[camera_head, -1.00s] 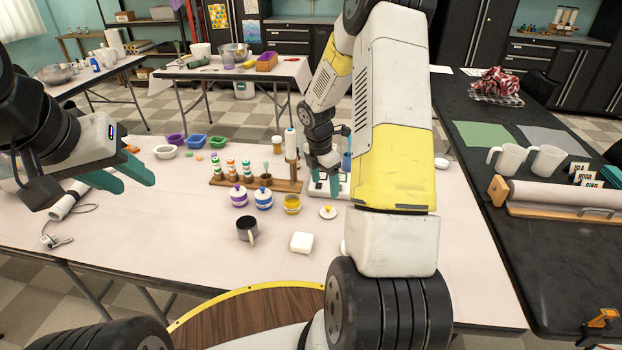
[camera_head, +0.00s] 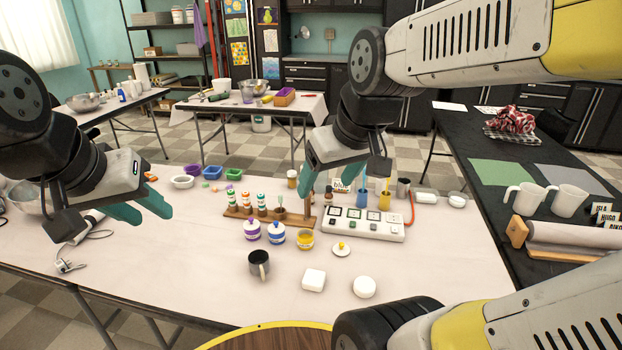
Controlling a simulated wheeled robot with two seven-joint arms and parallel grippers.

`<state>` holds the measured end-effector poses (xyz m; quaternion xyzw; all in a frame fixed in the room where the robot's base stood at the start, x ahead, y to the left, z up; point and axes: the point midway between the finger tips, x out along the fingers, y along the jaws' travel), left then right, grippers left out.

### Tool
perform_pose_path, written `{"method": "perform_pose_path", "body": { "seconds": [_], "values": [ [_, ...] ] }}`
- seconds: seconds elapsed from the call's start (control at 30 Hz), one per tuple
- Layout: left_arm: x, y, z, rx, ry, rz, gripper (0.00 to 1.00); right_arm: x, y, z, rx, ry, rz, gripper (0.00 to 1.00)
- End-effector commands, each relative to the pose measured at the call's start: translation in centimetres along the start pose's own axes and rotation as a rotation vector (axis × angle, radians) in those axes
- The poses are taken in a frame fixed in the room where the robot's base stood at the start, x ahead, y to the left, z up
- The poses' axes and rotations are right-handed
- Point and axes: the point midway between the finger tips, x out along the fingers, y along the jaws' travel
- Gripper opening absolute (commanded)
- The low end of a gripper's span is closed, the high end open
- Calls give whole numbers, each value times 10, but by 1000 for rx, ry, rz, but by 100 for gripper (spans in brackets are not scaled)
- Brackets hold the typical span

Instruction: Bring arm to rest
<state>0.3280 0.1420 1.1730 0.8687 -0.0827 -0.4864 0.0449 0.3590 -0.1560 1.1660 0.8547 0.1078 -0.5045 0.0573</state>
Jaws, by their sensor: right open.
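My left gripper (camera_head: 148,207) is at the left, above the left part of the white table (camera_head: 185,290), with its two green fingers apart and nothing between them. My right gripper (camera_head: 342,183) hangs above the back of the white table with its green fingers spread wide and empty. It is in front of the area behind a white power strip-like panel (camera_head: 362,222). My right arm reaches across the upper right, and another of its links shows at the lower right.
A dark mug (camera_head: 260,264), a white block (camera_head: 313,280), a round white piece (camera_head: 364,287) and lidded jars (camera_head: 277,233) stand on the table. A wooden bottle rack (camera_head: 268,214) is behind them. Two white mugs (camera_head: 567,201) are on the black counter (camera_head: 458,135).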

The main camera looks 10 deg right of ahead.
Motion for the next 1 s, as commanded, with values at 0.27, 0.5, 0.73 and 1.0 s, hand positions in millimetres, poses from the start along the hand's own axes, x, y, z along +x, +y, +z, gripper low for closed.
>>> {"method": "perform_pose_path", "body": {
  "seconds": [0.27,0.5,0.73,1.0],
  "values": [
    [0,0,0,0,0,0,36,-19,-21,21,198,64,-56,72],
    [0,0,0,0,0,0,36,-19,-21,21,201,64,-56,72],
    [0,0,0,0,0,0,36,-19,-21,21,199,64,-56,72],
    [0,0,0,0,0,0,36,-19,-20,21,198,64,-55,72]
  ]
}}
